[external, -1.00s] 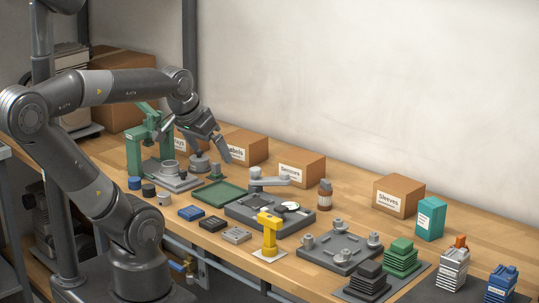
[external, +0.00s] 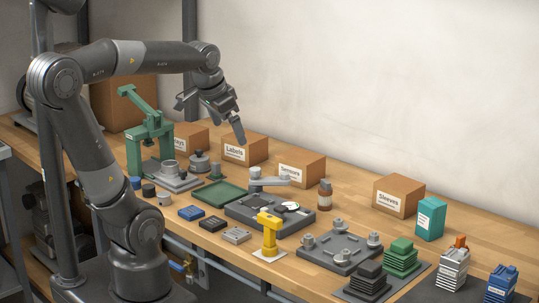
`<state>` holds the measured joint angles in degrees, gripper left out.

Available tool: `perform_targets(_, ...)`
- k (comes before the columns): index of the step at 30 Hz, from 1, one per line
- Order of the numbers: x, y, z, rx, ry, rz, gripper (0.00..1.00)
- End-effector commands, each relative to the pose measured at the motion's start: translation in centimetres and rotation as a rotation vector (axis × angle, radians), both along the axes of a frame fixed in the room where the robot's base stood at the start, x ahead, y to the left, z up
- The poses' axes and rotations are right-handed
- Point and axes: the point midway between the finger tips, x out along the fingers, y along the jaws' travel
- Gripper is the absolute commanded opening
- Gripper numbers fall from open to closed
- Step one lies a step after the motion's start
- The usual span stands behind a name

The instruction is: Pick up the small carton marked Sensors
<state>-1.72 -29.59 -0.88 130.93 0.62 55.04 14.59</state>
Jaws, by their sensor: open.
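The small brown carton marked Sensors (external: 303,171) stands upright on the wooden bench, near the wall, with its white label facing the front. It is between the Labels carton (external: 244,149) on the left and the Sleeves carton (external: 398,196) further right. My gripper (external: 211,122) is open and empty, tilted, with its fingers spread. It is in the air to the upper left of the Sensors carton, in front of or over the Labels carton and apart from the Sensors carton.
A grey fixture with an arm (external: 268,207) and a brown bottle (external: 325,195) stand in front of the Sensors carton. A green press (external: 148,140) stands at the left. A teal box (external: 430,219) is at the right. Bench between Sensors and Sleeves is clear.

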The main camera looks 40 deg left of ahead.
Motion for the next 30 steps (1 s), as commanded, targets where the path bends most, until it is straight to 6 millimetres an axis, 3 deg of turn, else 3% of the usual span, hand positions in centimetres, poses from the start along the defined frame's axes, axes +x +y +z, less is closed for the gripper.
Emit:
perform_targets(6,6.8,0.7,1.4,0.086,0.077,-0.184,1.0)
perform_targets(14,14.8,1.9,1.1,0.164,0.162,-0.415,1.0)
perform_targets(23,24.0,3.8,-1.8,0.221,0.252,-0.689,1.0)
perform_targets(30,30.6,5.7,-6.1,0.241,0.313,-0.911,1.0)
